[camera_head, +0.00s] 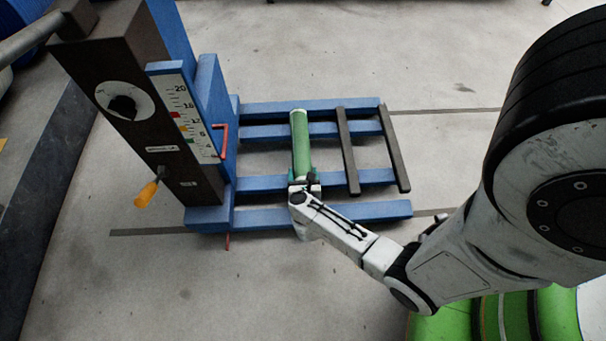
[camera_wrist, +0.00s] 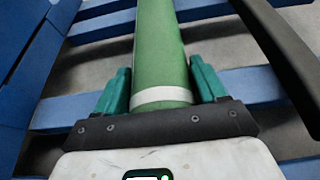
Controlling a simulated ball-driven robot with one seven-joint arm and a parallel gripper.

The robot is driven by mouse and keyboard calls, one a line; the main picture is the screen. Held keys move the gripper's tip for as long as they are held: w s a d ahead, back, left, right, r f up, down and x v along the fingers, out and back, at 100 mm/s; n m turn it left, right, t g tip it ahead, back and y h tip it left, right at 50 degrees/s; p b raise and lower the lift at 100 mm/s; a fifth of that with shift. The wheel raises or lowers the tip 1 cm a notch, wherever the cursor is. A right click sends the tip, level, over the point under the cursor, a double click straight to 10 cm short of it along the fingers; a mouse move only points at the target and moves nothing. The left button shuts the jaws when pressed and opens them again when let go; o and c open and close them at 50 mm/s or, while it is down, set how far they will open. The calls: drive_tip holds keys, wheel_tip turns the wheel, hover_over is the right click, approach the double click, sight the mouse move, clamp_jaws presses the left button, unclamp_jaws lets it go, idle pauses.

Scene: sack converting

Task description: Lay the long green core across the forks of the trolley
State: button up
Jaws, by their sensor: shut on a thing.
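The long green core (camera_head: 301,146) lies lengthwise across the blue forks of the trolley (camera_head: 364,177), between the upright mast and two dark bars. Its far end reaches over the upper blue beams. My gripper (camera_head: 304,186) is shut on the near part of the core. In the wrist view the core (camera_wrist: 160,50) runs straight away from me, with a white band near its near end. The teal fingers of my gripper (camera_wrist: 160,92) stand on either side of it. Whether the core rests its weight on the forks cannot be told. Its near end is hidden by my gripper.
Two dark bars (camera_head: 347,150) cross the forks just right of the core. The trolley's mast (camera_head: 140,110), with a dial, a scale and an orange handle (camera_head: 147,193), stands at the left. A dark strip (camera_head: 45,200) runs along the floor at far left. Open concrete floor lies beyond the forks.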

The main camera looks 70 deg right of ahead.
drive_tip(key=o, duration=1.5)
drive_tip(key=shift+c, duration=0.2)
drive_tip(key=p+v, duration=0.4)
drive_tip(key=v, duration=0.6)
drive_tip(key=shift+s+a+r, duration=0.1)
drive_tip(key=shift+s+a, duration=0.15)
drive_tip(key=shift+a, duration=0.1)
